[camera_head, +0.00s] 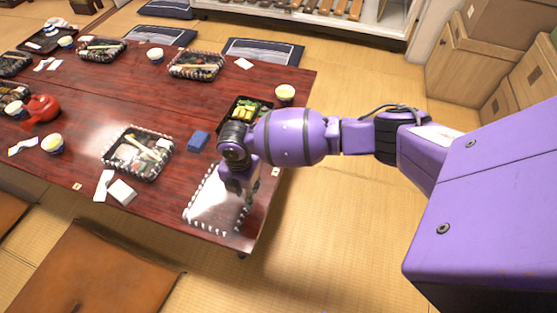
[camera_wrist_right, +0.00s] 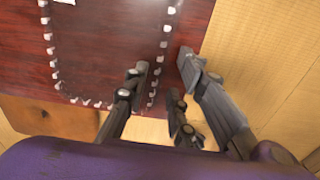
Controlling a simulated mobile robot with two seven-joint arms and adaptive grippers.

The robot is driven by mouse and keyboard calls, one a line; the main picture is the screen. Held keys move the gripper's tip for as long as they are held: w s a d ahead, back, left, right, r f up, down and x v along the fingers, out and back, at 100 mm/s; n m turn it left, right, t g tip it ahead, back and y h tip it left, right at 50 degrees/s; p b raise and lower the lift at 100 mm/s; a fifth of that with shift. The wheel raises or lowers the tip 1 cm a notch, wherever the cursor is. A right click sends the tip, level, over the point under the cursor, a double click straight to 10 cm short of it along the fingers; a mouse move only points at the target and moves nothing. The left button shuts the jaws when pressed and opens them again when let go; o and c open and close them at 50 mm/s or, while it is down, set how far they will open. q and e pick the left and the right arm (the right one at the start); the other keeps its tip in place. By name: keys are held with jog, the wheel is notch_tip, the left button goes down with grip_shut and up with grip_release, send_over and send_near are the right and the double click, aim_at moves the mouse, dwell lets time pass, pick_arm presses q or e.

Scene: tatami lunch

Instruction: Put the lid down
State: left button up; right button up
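A clear lid (camera_head: 211,203) with a pale ridged rim lies at the near right corner of the dark red table (camera_head: 85,200). Its clear panel (camera_wrist_right: 105,50) and bumpy rim also show in the right wrist view. My right gripper (camera_head: 248,192) is over the lid's right side. In the wrist view its fingers (camera_wrist_right: 162,78) are spread, one on each side of the rim, with a visible gap. I cannot tell whether a finger touches the lid. An open lunch tray (camera_head: 247,108) with yellow food sits behind my arm, partly hidden. My left gripper is not in view.
A blue box (camera_head: 198,141), another lunch tray (camera_head: 138,153) and a white packet (camera_head: 122,192) lie left of the lid. A cup (camera_head: 285,94) stands at the back right. The table's right edge is close to the lid; tatami floor lies beyond.

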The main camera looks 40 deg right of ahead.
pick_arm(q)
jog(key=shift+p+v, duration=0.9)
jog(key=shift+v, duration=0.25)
pick_arm(e)
notch_tip(320, 180, up, 7)
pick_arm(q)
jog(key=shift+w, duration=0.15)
pick_arm(e)
jog(key=shift+f, duration=0.15)
